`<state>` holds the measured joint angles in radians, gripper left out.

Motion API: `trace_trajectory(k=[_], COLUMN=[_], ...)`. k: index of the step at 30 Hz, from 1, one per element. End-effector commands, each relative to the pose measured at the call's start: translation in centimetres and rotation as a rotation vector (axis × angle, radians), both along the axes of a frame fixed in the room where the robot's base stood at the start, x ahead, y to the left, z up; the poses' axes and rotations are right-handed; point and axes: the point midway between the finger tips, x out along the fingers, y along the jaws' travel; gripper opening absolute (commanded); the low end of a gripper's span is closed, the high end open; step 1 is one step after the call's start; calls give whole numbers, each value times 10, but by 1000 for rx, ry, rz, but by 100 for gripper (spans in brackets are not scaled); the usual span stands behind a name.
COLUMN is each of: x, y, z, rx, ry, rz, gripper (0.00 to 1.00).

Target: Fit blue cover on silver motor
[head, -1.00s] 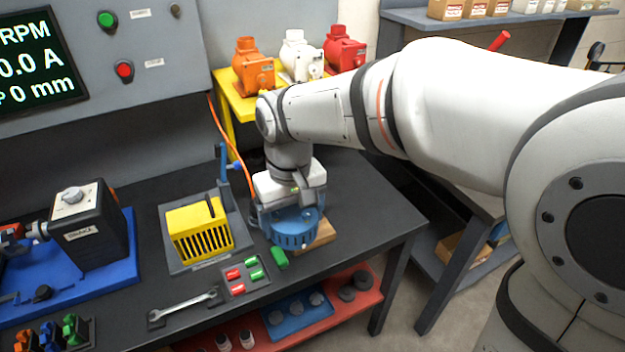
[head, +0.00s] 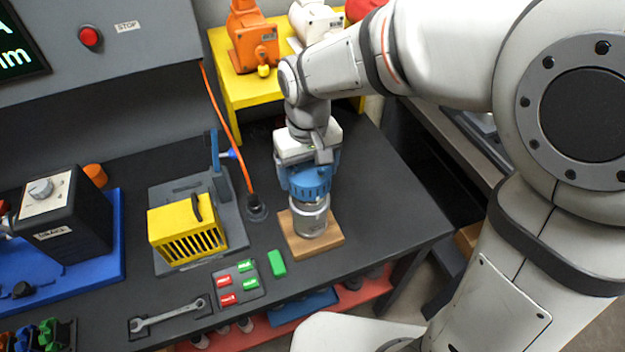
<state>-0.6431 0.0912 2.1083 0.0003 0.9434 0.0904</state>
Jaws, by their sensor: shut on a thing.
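The blue cover (head: 311,184) is a round, ribbed cap. My gripper (head: 306,165) is shut on it from above, and the fingers are mostly hidden behind the cover and wrist. The silver motor (head: 309,215) stands upright on a wooden block (head: 329,238) near the right end of the bench. The cover is directly over the top of the motor and hides it. I cannot tell whether the cover touches the motor or hangs just above it.
A yellow slotted cover (head: 186,229) on a grey fixture stands to the left. A green block (head: 277,263), a plate of red and green tags (head: 238,284) and a wrench (head: 168,316) lie in front. Orange and white motors stand on a yellow shelf (head: 236,92) behind.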

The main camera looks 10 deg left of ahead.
Motion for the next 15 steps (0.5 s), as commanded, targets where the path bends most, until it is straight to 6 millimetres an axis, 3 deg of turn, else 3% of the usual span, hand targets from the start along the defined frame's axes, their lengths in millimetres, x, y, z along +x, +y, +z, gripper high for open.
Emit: trace_trajectory(k=[10, 15], x=[0, 1], y=[0, 0], z=[-41, -47], rx=[-1, 2], ry=[2, -3], rz=[-1, -1], gripper=[50, 50])
